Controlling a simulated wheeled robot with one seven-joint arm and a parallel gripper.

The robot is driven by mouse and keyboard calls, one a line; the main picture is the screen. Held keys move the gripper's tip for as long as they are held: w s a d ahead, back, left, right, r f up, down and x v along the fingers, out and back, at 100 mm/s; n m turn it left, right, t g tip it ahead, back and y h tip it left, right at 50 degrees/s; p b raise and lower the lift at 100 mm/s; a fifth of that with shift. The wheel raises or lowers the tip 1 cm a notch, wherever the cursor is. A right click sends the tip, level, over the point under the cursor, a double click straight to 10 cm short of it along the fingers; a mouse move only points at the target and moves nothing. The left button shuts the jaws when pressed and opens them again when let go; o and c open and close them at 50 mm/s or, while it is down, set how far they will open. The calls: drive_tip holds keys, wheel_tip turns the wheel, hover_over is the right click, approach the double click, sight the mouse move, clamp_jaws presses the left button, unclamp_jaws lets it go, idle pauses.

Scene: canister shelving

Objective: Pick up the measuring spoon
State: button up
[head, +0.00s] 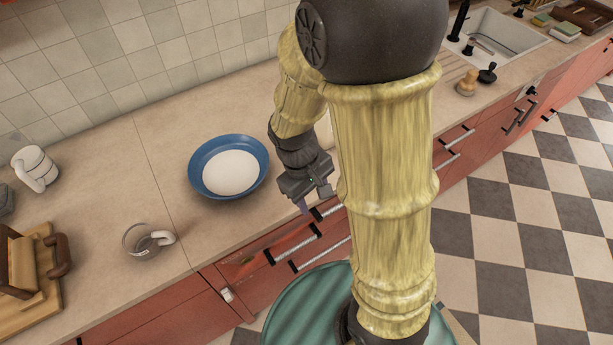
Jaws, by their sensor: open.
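A small round cup-like piece with a short pale handle (148,240) lies on the counter at the lower left, near the front edge. It may be the measuring spoon, but I cannot tell for sure. My gripper (312,202) hangs at the counter's front edge, to the right of this piece and well apart from it. The gripper is open and points downward. I see nothing between its fingers. My arm hides part of the counter behind it.
A blue dish (195,172) with a white inside stands between the piece and my gripper. A white mug (36,168) and a wooden board (45,300) are at the left. A sink (510,38) is at the upper right. Red drawers with handles (296,243) lie below the counter.

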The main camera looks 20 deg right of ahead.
drive_tip(key=w+a+f+n+t+h+b, duration=0.1)
drive_tip(key=w+a+f+n+t+h, duration=0.1)
drive_tip(key=a+n+h, duration=0.2)
drive_tip(key=w+a+f+n+t+h+b, duration=0.1)
drive_tip(key=w+a+f+n+t+h, duration=0.1)
drive_tip(key=n+h, duration=0.3)
drive_tip(key=w+a+f+n+t+h+b, duration=0.1)
drive_tip(key=w+a+f+n+t+h, duration=0.1)
drive_tip(key=a+n+h, duration=0.3)
drive_tip(key=shift+a+n+t+h, duration=0.35)
drive_tip(key=shift+n+t, duration=0.25)
drive_tip(key=shift+n, duration=0.5)
drive_tip(key=shift+a+r+n+t, duration=0.15)
drive_tip(key=shift+a+n+t, duration=0.15)
drive_tip(key=shift+a+t, duration=0.1)
drive_tip(key=shift+d, duration=0.1)
drive_tip(key=p+x, duration=0.3)
drive_tip(key=x, duration=0.8)
drive_tip(key=shift+d, duration=0.25)
drive_tip(key=shift+w+d, duration=0.2)
drive_tip(key=shift+d, duration=0.1)
